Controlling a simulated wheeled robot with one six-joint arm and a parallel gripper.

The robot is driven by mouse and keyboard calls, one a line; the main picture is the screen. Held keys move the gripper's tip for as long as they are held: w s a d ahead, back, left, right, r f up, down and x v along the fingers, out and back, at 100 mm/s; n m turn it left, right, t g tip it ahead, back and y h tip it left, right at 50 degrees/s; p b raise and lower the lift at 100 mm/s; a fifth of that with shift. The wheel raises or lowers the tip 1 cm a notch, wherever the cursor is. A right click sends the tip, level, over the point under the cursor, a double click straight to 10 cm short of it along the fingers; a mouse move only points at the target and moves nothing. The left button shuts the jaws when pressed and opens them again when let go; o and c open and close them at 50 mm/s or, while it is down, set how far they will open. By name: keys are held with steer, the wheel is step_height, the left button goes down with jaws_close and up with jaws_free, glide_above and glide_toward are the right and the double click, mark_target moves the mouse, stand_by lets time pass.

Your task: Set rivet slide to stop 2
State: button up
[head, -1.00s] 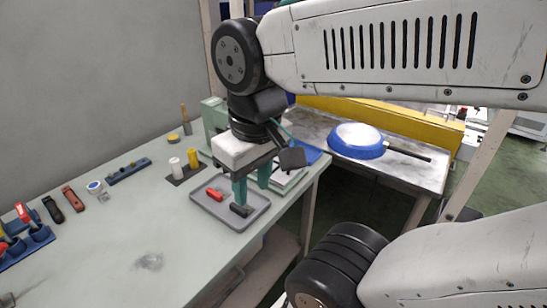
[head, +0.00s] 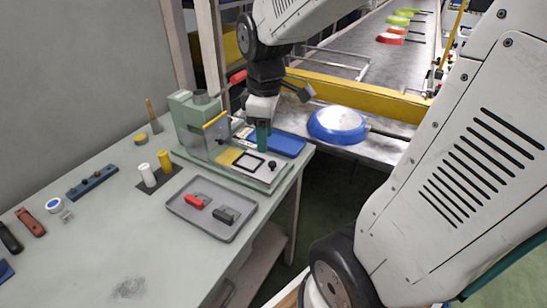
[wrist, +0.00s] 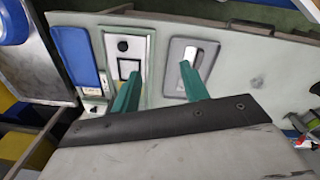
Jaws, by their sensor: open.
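The rivet press (head: 203,125) is a pale green machine at the back of the bench, with a yellow bar on its front. Its slide is a light plate (head: 238,172) with a black square frame (head: 254,163) and a black knob (head: 272,166) near its right end. In the wrist view the knob (wrist: 123,45) sits above the black frame (wrist: 129,68). Stop marks are too small to read. My gripper (head: 263,148) hangs over the slide's far side, near the knob. Its teal fingers are apart and empty in the wrist view (wrist: 160,90).
A grey tray (head: 222,232) with a red and a dark handle lies in front of the press. A blue tray (head: 285,144) lies behind the slide. A blue pan (head: 338,124) rests on the metal table beyond. White and yellow cylinders (head: 148,174) stand left of the press.

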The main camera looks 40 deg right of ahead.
mark_target(272, 162)
steer(key=w+d+f+n, duration=0.1)
steer(key=w+d+f, duration=0.1)
steer(key=w+d+f+n, duration=0.2)
steer(key=d+f, duration=0.1)
steer(key=w+d+f+n, duration=0.2)
steer(key=shift+w+d+f+g, duration=0.15)
steer(key=shift+d+f+g, duration=0.05)
steer(key=shift+f+g, duration=0.15)
step_height(272, 162, down, 8)
steer(key=shift+r, duration=0.1)
